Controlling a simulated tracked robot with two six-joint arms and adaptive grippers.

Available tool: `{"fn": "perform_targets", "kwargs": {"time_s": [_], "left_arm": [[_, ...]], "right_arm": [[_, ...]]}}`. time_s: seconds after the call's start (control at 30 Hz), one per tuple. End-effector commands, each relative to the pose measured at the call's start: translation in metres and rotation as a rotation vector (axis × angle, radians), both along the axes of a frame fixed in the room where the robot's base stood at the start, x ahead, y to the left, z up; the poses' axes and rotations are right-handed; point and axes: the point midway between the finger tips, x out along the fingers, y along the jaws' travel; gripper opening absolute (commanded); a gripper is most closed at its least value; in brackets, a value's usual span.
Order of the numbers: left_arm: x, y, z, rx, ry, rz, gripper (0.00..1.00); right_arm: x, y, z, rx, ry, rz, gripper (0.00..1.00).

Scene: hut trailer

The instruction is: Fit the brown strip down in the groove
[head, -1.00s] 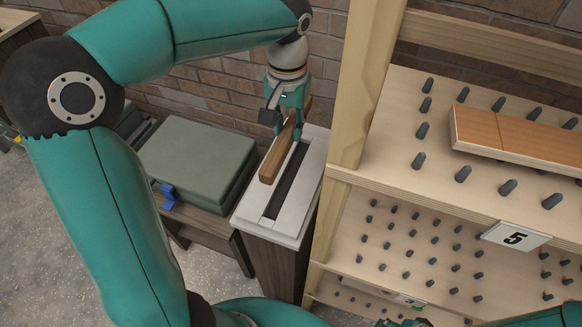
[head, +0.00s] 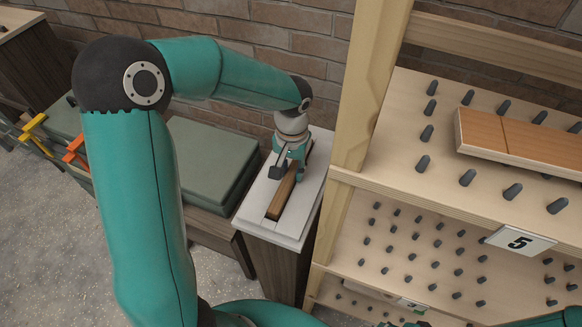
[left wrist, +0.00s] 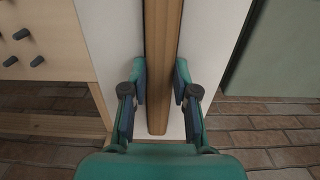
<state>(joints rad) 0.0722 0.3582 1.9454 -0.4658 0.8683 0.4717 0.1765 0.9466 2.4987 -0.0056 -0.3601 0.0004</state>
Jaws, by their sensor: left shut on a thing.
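The brown strip (head: 283,196) lies lengthwise over the groove in the white top (head: 254,206) of a narrow stand, in line with it and covering most of it. I cannot tell how deep it sits. My left gripper (head: 291,172) is over the strip's middle and shut on it from above. In the left wrist view the strip (left wrist: 162,50) runs up the picture between the two fingers (left wrist: 161,85), with white top on both sides. My right gripper is not in view.
A pegged wooden shelf (head: 400,190) with a post stands close on the right, holding a board (head: 530,140). A green case (head: 208,160) lies to the left of the stand. A brick wall (head: 250,35) is behind.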

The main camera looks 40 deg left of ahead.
Motion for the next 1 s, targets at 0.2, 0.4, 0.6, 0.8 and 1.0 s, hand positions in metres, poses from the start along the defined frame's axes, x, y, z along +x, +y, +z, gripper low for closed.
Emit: {"fn": "perform_targets", "kwargs": {"time_s": [0.2,0.4,0.6,0.8,1.0], "left_arm": [[0.000,0.000,-0.001,0.000,-0.001,0.000,0.00],[0.000,0.000,-0.001,0.000,0.000,0.000,0.53],[0.000,0.000,-0.001,0.000,0.000,0.000,0.53],[0.001,0.000,0.004,0.000,-0.002,0.000,0.53],[0.001,0.000,0.031,0.000,-0.006,0.001,0.53]], "right_arm": [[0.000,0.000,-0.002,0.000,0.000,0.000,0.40],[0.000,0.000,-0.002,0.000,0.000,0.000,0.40],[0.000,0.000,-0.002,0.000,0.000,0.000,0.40],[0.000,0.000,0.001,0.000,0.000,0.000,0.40],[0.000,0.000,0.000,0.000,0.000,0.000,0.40]]}}
